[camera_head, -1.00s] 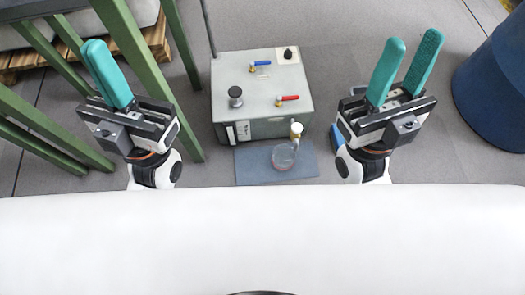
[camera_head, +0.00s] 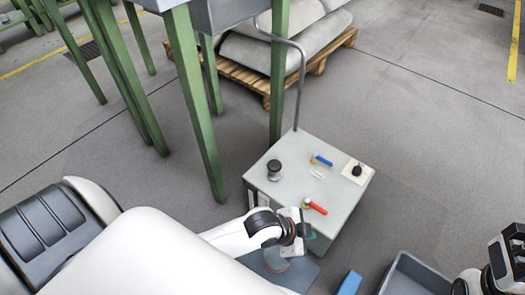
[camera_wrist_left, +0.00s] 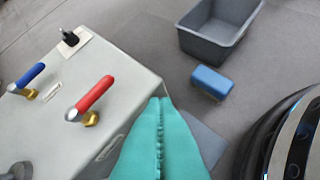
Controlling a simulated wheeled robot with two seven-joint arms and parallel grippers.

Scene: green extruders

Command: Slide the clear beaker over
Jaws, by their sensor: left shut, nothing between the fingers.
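The clear beaker (camera_head: 275,262) stands on the blue-grey mat (camera_head: 300,275) in front of the grey cabinet, low in the head view. My left wrist and arm partly cover it. My left gripper (camera_head: 309,234) is by the cabinet's front edge, above and to the right of the beaker. In the left wrist view its teal fingers (camera_wrist_left: 160,135) are pressed together and empty. The mat (camera_wrist_left: 207,142) shows beside them; the beaker is out of that view. My right gripper (camera_head: 510,262) is cut off at the right edge, fingers not visible.
The grey cabinet (camera_head: 300,205) carries red (camera_head: 315,207) and blue (camera_head: 322,161) valve handles and a bent pipe (camera_head: 300,85). A blue block (camera_head: 350,283) and a grey bin (camera_head: 410,275) lie to the right. Green legs (camera_head: 195,100) stand behind.

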